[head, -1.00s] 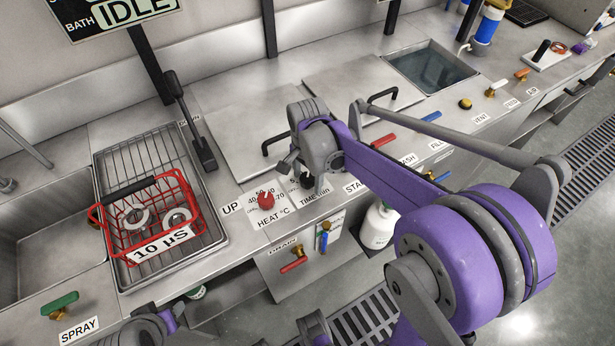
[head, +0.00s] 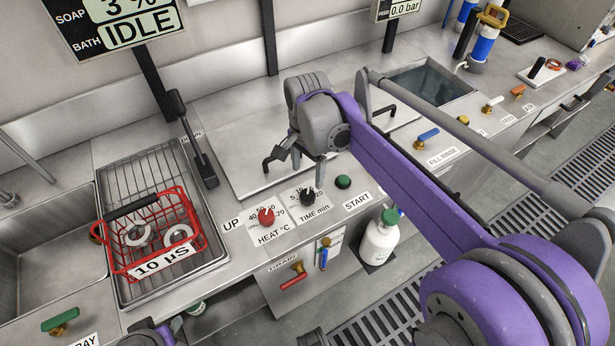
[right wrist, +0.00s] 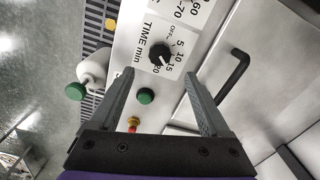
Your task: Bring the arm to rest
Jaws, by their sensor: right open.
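My right arm crosses the head view from the lower right. Its gripper (head: 297,168) is open and empty, pointing down above the bench in front of the closed lid. In the right wrist view, the two fingers (right wrist: 157,85) stand wide apart with nothing between them. The black TIME knob (right wrist: 160,54) and the green START button (right wrist: 145,96) show beyond the fingers. In the head view, the TIME knob (head: 307,197) and START button (head: 343,182) lie just below and right of the gripper, apart from it. My left gripper does not show.
A red wire basket (head: 155,240) holding metal rings sits on a wire rack at left. A black lever (head: 198,150) stands by the lid. The red HEAT knob (head: 266,217) is left of TIME. An open water basin (head: 430,85) lies behind.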

